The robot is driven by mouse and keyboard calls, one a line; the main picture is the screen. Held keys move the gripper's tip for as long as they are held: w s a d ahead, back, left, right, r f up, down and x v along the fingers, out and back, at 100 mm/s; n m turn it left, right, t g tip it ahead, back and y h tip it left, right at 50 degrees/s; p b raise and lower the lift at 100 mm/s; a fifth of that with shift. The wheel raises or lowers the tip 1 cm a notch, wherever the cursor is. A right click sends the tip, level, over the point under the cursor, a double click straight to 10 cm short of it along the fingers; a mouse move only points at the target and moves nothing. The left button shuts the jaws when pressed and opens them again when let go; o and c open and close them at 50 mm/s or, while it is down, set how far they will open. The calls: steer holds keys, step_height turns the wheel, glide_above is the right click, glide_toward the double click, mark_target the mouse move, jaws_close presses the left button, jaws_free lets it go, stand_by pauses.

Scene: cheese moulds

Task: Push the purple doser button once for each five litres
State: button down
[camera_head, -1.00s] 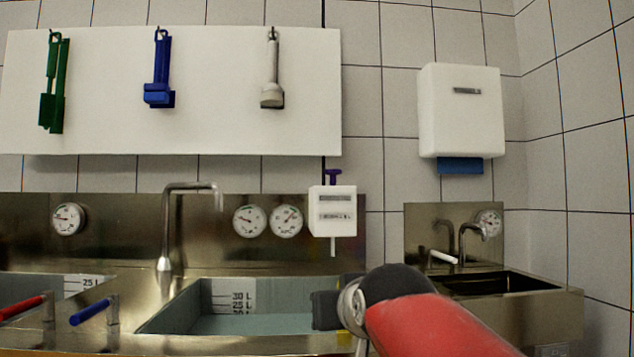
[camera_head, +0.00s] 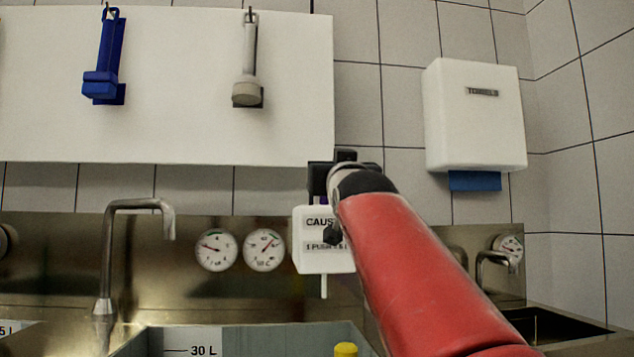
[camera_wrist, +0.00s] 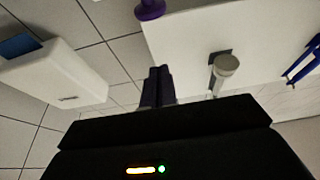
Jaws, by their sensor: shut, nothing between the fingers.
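The white doser box (camera_head: 312,252) hangs on the steel back wall in the head view, with lettering on its front and a thin spout below. My arm covers part of its right side. The purple doser button (camera_wrist: 150,8) shows at the top edge of the wrist view, apart in the picture from my fingertips; in the head view it is mostly or wholly hidden behind my gripper. My gripper (camera_head: 322,178) is just above the doser box; its shut, empty fingers (camera_wrist: 158,85) show in the wrist view. A basin scale plate (camera_head: 192,350) reads 30 L; the water level is out of view.
A towel dispenser (camera_head: 474,115) hangs to the right. A white board (camera_head: 180,120) with blue and grey hanging tools is at upper left. A faucet (camera_head: 106,250), two gauges (camera_head: 240,249) and a yellow knob (camera_head: 345,350) are near the basin.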

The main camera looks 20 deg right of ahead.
steer(key=p+x, duration=0.4)
steer(key=x, duration=0.5)
steer(key=shift+w+d+r+p, duration=0.1)
steer(key=shift+w+r+p, duration=0.1)
steer(key=shift+w+p, duration=0.1)
step_height(320, 180, down, 3)
steer(key=shift+d+r+b, duration=0.1)
steer(key=shift+r+b, duration=0.15)
steer(key=shift+b, duration=0.45)
steer(key=shift+w+f+b, duration=0.1)
steer(key=shift+f+b, duration=0.2)
steer(key=shift+f, duration=0.6)
steer(key=shift+f, duration=0.1)
steer(key=shift+f+b, duration=1.45)
